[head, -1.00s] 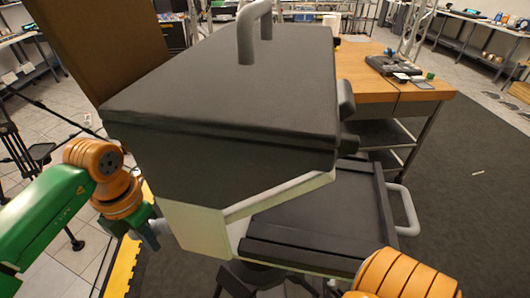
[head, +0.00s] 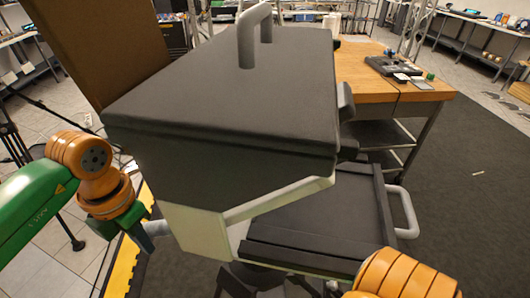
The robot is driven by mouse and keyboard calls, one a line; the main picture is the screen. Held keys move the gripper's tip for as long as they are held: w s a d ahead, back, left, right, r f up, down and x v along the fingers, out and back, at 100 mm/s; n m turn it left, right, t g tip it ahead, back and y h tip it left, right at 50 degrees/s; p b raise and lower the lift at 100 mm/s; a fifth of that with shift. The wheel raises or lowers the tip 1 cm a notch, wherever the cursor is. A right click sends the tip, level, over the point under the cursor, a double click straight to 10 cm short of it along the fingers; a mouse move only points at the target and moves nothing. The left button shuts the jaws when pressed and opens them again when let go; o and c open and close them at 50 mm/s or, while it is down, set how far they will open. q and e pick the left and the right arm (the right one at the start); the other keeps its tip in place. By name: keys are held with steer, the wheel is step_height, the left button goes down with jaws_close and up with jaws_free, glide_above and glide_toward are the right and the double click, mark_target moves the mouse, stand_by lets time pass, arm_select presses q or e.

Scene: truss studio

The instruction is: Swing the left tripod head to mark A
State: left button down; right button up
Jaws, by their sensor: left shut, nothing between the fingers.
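A large dark grey hooded unit (head: 225,110) with a handle (head: 250,35) on top fills the middle of the head view. It has a white lower panel (head: 200,228) and a flat black tray (head: 320,225) at its lower right. Dark support parts (head: 260,280) show under it, mostly cut off by the bottom edge. My left gripper (head: 148,238) is shut and empty, at the lower left of the unit. A short light grey rod (head: 158,228) shows between it and the white panel; I cannot tell if they touch. Mark A is not visible. My right gripper is out of view.
A wooden bench (head: 375,75) with small items stands behind at the right. A brown panel (head: 100,45) rises at the back left. A black tripod (head: 60,215) stands at far left. Yellow edging (head: 125,265) borders the dark mat (head: 460,190), which is mostly clear at right.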

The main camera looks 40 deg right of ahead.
arm_select(q)
step_height(320, 180, up, 6)
steer(key=p, duration=0.2)
steer(key=shift+w+r, duration=0.2)
stand_by(0.3)
